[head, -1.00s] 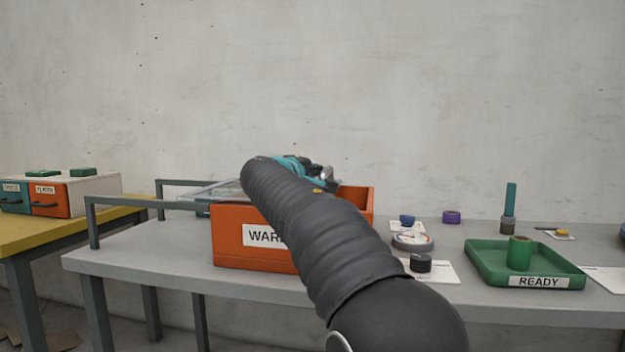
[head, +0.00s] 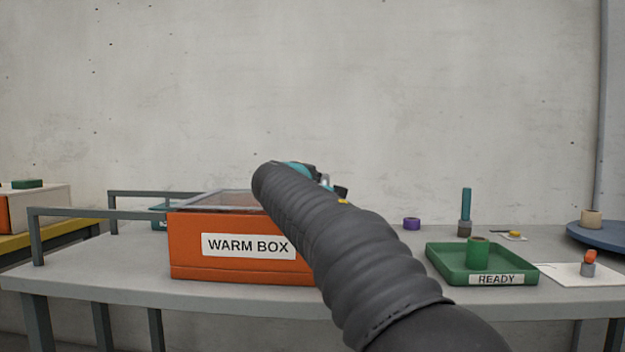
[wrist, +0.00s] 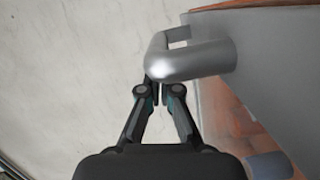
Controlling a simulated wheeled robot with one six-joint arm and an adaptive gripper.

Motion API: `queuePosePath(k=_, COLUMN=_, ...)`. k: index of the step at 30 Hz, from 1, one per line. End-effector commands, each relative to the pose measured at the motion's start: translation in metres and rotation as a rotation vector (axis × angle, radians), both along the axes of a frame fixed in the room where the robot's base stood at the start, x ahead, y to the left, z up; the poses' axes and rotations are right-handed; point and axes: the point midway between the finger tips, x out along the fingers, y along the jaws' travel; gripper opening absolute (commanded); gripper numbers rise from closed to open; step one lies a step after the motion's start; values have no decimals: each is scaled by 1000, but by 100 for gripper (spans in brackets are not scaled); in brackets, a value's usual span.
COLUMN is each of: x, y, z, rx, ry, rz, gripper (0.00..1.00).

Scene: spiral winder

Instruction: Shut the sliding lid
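The warm box (head: 190,245) is an orange box on the grey table. Its sliding lid (head: 232,199) is a clear panel in a grey frame, lying over the box top at left. My arm hides the box's right part and the lid's right end. My gripper (head: 325,180) is small and partly hidden in the head view, above the box's right side. In the wrist view, the fingers of my gripper (wrist: 158,88) are close together beside a silver U-shaped handle (wrist: 195,60). The handle overlaps the fingertips; I cannot tell if they touch. Nothing shows between the fingers.
A green READY tray (head: 440,262) with a green roll stands to the right. A purple ring (head: 411,224) and a teal-topped post (head: 466,205) stand behind. A blue disc (head: 590,235) is at far right.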

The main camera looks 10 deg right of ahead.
Motion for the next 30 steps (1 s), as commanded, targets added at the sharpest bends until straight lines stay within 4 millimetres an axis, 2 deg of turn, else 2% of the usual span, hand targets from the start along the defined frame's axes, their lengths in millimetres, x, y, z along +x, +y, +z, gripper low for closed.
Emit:
queuePosePath(k=1, x=-1, y=-6, z=1, rx=1, ry=0, rz=-13, gripper=0)
queuePosePath(k=5, x=0, y=-3, z=2, rx=0, ry=1, rz=-15, gripper=0)
queuePosePath(k=8, x=2, y=8, z=5, rx=-1, ry=0, rz=-13, gripper=0)
queuePosePath(k=14, x=5, y=41, z=10, rx=-1, ry=0, rz=-3, gripper=0)
queuePosePath(k=24, x=-52, y=65, z=10, rx=-1, ry=0, rz=-4, gripper=0)
queuePosePath(k=30, x=-75, y=75, z=12, rx=-2, ry=0, rz=-5, gripper=0)
